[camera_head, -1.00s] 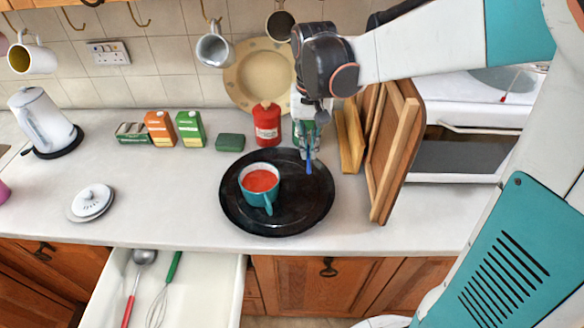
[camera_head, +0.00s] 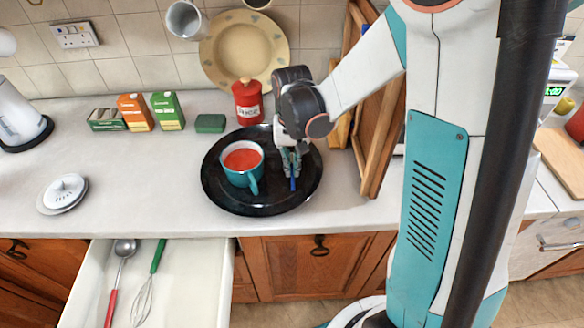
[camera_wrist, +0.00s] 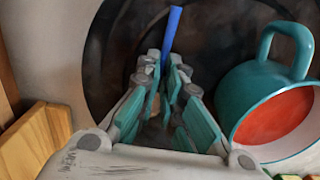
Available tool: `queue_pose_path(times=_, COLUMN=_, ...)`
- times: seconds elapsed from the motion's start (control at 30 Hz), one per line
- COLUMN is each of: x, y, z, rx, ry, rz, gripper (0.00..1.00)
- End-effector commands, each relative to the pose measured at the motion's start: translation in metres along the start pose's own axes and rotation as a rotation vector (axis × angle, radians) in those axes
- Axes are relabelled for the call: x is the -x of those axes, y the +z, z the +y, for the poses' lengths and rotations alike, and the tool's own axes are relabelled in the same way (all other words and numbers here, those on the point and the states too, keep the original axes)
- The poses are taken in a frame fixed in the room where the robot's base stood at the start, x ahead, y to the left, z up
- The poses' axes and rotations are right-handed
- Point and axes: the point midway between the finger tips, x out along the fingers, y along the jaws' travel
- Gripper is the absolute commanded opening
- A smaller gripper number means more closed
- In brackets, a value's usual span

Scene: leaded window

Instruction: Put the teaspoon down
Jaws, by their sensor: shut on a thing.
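My gripper (camera_head: 291,162) is shut on the teaspoon, whose blue handle (camera_head: 293,183) shows below the fingertips. The blue handle also sticks out past the fingers in the wrist view (camera_wrist: 173,28). The rest of the teaspoon is hidden by the fingers. The gripper is over the right part of a round black tray (camera_head: 235,207). I cannot tell whether the teaspoon touches the tray. A teal mug (camera_head: 242,177) with red liquid stands on the tray, left of the gripper and apart from it; it also shows in the wrist view (camera_wrist: 238,97).
Wooden boards (camera_head: 378,130) lean upright just right of the tray. A red canister (camera_head: 248,103) and a green block (camera_head: 210,123) stand behind it. An open drawer (camera_head: 185,285) with utensils is below the counter.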

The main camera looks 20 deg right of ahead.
Motion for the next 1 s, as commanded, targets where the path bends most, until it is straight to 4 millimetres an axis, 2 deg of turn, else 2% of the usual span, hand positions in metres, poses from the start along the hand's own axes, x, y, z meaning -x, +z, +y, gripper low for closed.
queue_pose_path(times=0.07, x=-0.009, y=-0.0006, z=-0.0001, rx=0.0, ry=0.0, rz=0.0, gripper=0.0)
queue_pose_path(times=0.43, x=-0.0122, y=-0.0005, z=0.0, rx=0.0, ry=0.0, rz=0.0, gripper=0.0)
queue_pose_path(times=0.5, x=-0.0111, y=-0.0004, z=0.0, rx=0.0, ry=0.0, rz=0.0, gripper=0.2)
queue_pose_path(times=0.53, x=-0.0109, y=-0.0004, z=0.0, rx=0.0, ry=0.0, rz=0.0, gripper=0.27)
queue_pose_path(times=0.87, x=-0.0103, y=-0.0004, z=0.0, rx=0.0, ry=0.0, rz=0.0, gripper=0.27)
queue_pose_path(times=1.0, x=-0.0025, y=-0.0002, z=0.0, rx=0.0, ry=0.0, rz=0.0, gripper=0.27)
